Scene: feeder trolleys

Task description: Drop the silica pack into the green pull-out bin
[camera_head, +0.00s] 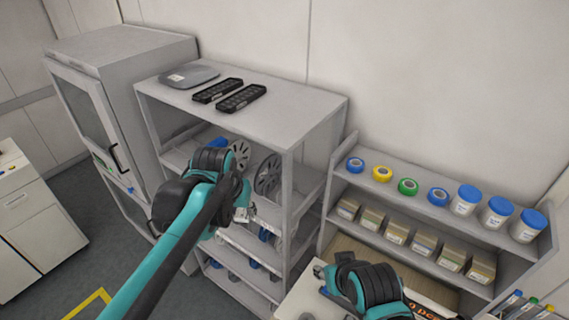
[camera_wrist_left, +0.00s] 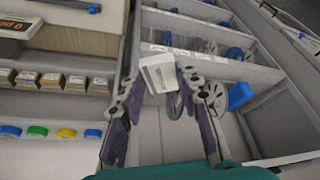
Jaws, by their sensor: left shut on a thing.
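My left gripper (camera_head: 242,203) is in front of the open grey shelf rack, its fingers partly hidden by its own arm. In the left wrist view its two fingers (camera_wrist_left: 161,88) are closed on a small white pack (camera_wrist_left: 158,73) with printing on it, which I take as the silica pack. The pack is held at the fingertips, in the air in front of the rack. My right gripper (camera_head: 322,278) is low at the bottom middle, by a pale surface; its finger gap is unclear. I see no green pull-out bin in either view.
The grey rack (camera_head: 315,95) holds reels (camera_head: 268,175), with a grey dish (camera_head: 190,75) and black trays (camera_head: 242,98) on top. A right shelf holds tape rolls (camera_head: 408,187), blue-lidded jars (camera_head: 497,211) and small boxes (camera_head: 424,245). A cabinet (camera_head: 110,110) stands left; floor shows between it and the white drawers.

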